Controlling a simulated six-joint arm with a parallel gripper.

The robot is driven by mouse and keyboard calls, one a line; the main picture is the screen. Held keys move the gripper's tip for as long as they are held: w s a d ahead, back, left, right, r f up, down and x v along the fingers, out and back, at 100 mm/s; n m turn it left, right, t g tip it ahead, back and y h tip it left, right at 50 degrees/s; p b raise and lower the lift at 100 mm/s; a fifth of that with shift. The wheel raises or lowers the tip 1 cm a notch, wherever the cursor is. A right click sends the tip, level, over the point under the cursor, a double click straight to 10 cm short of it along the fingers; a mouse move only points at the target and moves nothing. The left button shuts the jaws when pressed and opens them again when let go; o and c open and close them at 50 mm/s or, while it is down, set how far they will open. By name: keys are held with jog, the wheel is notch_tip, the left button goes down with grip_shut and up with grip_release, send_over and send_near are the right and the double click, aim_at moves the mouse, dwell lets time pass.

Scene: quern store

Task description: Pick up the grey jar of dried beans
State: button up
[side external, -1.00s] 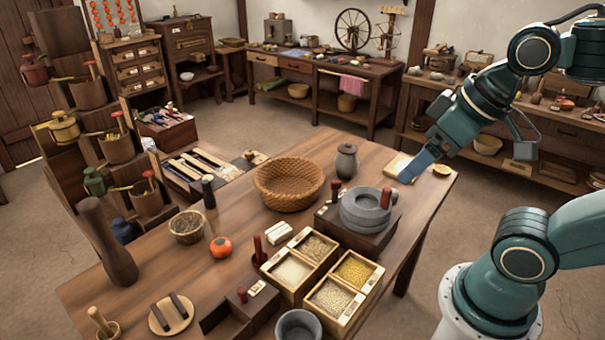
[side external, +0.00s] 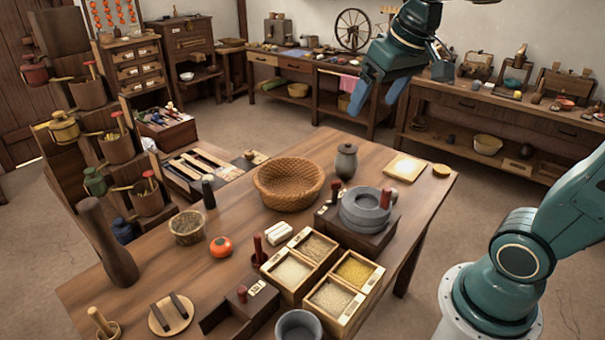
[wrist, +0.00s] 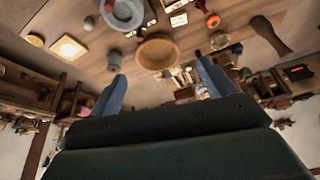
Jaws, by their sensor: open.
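A grey lidded jar (side external: 346,161) stands upright on the wooden table, just right of the wicker basket and behind the stone quern. Its contents are hidden. In the wrist view the jar (wrist: 115,58) shows small, left of the basket and near the left fingertip in the picture. My gripper (side external: 374,105) is open and empty, with blue fingers. It hangs well above the table, higher than the jar and to its right in the side view. The fingers (wrist: 160,72) are spread apart in the wrist view, with nothing between them.
The wicker basket (side external: 288,183) is left of the jar. The stone quern (side external: 365,212) with its red handle is in front. A pale square board (side external: 405,167) lies to the right. Grain boxes (side external: 322,275) and a grey pot (side external: 298,328) are further forward.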

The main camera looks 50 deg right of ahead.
jog(key=w+d+m+g, duration=0.1)
jog(key=w+d+m, duration=0.1)
jog(key=w+d, duration=0.55)
jog(key=m+g, duration=0.3)
jog(key=m, duration=0.3)
send_over(348, 144)
jog(key=s+a, duration=0.1)
notch_tip(348, 144, down, 20)
jog(key=shift+a+r, duration=0.15)
jog(key=shift+a, duration=0.05)
jog(key=shift+w+d+f, duration=0.1)
jog(key=shift+d+f, duration=0.05)
jog(key=shift+f, duration=1.25)
jog(key=shift+w+d+f, duration=0.1)
jog(key=shift+d+f, duration=0.05)
jog(key=shift+f, duration=1.3)
jog(key=shift+w+d+f, duration=0.1)
jog(key=shift+d+f, duration=0.05)
jog(key=shift+f, duration=1.25)
